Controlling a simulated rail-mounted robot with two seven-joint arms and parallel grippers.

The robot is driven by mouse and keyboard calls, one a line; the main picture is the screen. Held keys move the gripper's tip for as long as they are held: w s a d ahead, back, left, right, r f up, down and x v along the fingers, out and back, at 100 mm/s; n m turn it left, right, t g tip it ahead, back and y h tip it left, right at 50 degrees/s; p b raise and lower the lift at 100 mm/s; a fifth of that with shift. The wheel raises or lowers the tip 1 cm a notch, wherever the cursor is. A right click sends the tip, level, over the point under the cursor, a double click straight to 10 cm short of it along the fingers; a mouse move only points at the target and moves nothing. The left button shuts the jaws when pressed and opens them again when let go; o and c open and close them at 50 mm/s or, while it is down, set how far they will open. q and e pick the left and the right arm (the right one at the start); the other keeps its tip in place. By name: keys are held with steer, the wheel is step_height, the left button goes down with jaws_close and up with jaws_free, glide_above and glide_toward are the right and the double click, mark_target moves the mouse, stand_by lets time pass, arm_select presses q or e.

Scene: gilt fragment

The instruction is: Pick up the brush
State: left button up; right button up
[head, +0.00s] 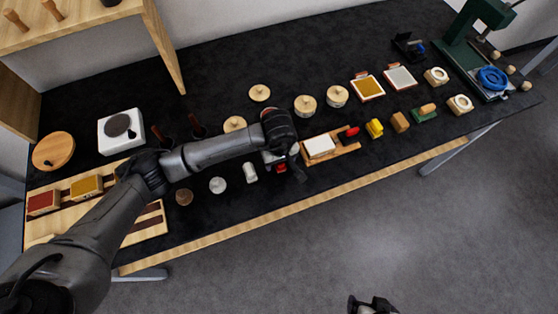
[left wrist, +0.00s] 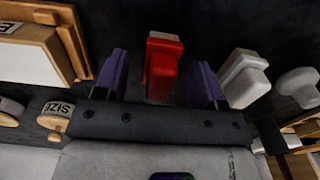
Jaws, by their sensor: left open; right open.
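My left gripper (head: 285,165) is open, pointing down over the front middle of the black-topped table. In the left wrist view a red block-like piece (left wrist: 163,68) lies between its two purple fingers, with gaps on both sides, so it is not gripped. Its red part also shows in the head view (head: 282,169), partly hidden by the gripper. I cannot tell for sure whether this piece is the brush. My right gripper (head: 372,305) is at the bottom edge of the head view, over the floor, away from the table; it is open and partly cut off.
White pieces (head: 250,172) stand left of the red piece. A white block on a wooden tray (head: 320,147) is right of it, then a yellow piece (head: 375,128). Round wooden-lidded pots (head: 305,104) stand behind. A green press (head: 470,45) stands far right. The table's front edge (head: 300,204) is close.

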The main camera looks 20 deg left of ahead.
arm_select(q)
steer(key=shift+f, duration=0.6)
steer(key=c, duration=1)
steer(key=shift+r, duration=0.15)
steer(key=shift+r, duration=0.55)
step_height(320, 180, up, 3)
steer(key=d+r, duration=0.2)
steer(key=d, duration=0.2)
steer(key=d+r, duration=0.2)
steer(key=d, duration=0.1)
steer(key=d+r, duration=0.2)
steer(key=d, duration=0.2)
steer(key=shift+d+r, duration=0.3)
steer(key=shift+r, duration=0.05)
